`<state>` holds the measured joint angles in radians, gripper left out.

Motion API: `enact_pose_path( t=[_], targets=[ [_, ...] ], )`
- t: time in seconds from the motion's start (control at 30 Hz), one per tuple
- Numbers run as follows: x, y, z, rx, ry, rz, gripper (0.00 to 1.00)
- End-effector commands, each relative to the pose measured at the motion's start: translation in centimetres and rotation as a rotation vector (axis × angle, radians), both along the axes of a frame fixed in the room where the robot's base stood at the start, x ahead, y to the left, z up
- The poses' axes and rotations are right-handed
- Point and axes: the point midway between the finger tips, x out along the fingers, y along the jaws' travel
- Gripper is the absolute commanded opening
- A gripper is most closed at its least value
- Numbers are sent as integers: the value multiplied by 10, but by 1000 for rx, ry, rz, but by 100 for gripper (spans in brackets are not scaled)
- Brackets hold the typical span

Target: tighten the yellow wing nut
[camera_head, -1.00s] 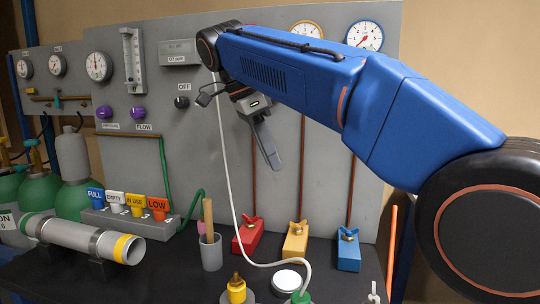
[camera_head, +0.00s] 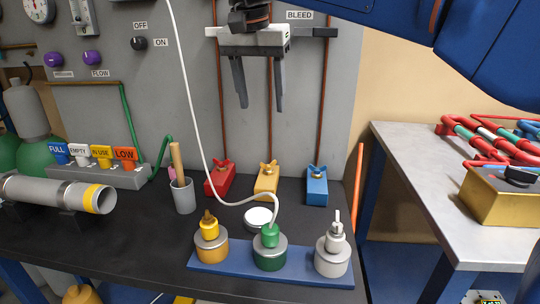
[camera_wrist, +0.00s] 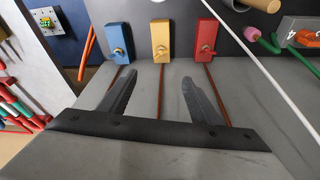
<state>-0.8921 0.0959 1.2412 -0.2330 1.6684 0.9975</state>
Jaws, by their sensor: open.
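The yellow block (camera_head: 265,188) with the yellow wing nut (camera_head: 268,169) on its top stands at the back of the black bench, between a red block and a blue block. In the wrist view the yellow block (camera_wrist: 160,32) is at the top centre, and its wing nut (camera_wrist: 161,50) faces the camera. My gripper (camera_head: 261,106) is open and empty, its fingers pointing down above the yellow block and apart from it. In the wrist view the gap of my gripper (camera_wrist: 159,78) lines up with the yellow block.
The red block (camera_head: 219,181) and blue block (camera_head: 317,187) stand close on either side, with thin copper pipes running up the grey panel (camera_head: 180,100). A white hose (camera_head: 203,145) hangs left of my gripper. A blue tray (camera_head: 208,268) with capped jars stands in front.

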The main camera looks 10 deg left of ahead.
Motion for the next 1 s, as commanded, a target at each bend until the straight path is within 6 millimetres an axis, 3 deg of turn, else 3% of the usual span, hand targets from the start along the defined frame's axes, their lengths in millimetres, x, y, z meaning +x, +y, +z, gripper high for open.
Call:
enact_pose_path(
  t=[0.5, 0.77, 1.0],
  targets=[
    [-17, -40, -2, 37, -99, 646, 58],
    [-19, -44, -5, 35, -124, 738, 58],
    [-11, -38, -32, 34, -122, 737, 58]
  ],
)
